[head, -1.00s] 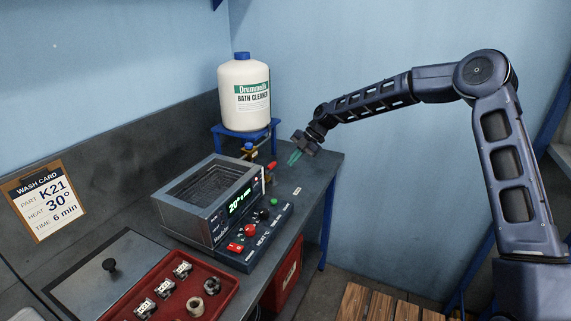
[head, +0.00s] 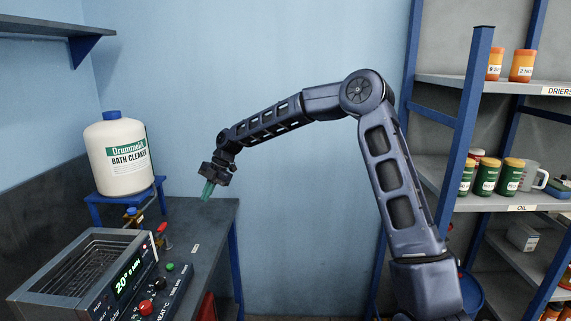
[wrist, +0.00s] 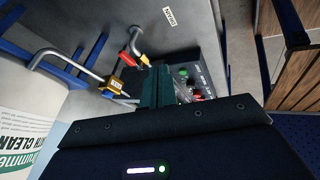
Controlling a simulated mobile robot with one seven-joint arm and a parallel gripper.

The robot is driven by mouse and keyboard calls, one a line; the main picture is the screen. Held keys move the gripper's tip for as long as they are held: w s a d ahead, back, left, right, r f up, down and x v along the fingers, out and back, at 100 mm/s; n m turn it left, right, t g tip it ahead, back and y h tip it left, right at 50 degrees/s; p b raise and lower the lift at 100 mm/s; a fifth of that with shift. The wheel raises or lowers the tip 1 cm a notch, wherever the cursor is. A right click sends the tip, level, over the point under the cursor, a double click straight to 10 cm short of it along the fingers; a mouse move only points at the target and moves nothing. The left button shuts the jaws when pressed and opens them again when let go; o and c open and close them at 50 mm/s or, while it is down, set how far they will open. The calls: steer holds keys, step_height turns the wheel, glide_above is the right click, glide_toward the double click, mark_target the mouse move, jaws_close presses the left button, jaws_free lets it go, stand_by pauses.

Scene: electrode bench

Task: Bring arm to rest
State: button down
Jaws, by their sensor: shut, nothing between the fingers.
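My gripper (head: 207,190) hangs at the end of my raised arm, above the far end of the grey bench (head: 212,213). Its green fingers are shut with nothing between them. The fingers also show in the wrist view (wrist: 157,88), pointing toward the bath's control panel, with taps and pipes beside them. The gripper is apart from the bench and everything on it.
A metal bath (head: 70,275) with a lit "20°" display stands front left. A white bath cleaner jug (head: 118,165) stands on a blue stand (head: 160,190) behind it. Shelves with tins (head: 487,178) stand at right. The bench's right end is clear.

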steer(key=s+d+r+m+t+h, duration=0.15)
steer(key=d+r+m, duration=0.35)
steer(key=d, duration=0.7)
steer(key=s+d+r+m+t+h, duration=0.1)
steer(key=s+d+r+m+t, duration=0.15)
steer(key=d+m, duration=0.75)
steer(key=s+d+r+m+t+h, duration=0.15)
steer(key=d+r, duration=0.35)
steer(key=d, duration=1)
steer(key=s+d+f+m+t+h, duration=0.1)
steer(key=s+d+m+t, duration=0.2)
steer(key=s+d+m, duration=1.3)
steer(key=s+d, duration=0.3)
steer(key=d, duration=0.3)
steer(key=shift+s+d, duration=0.25)
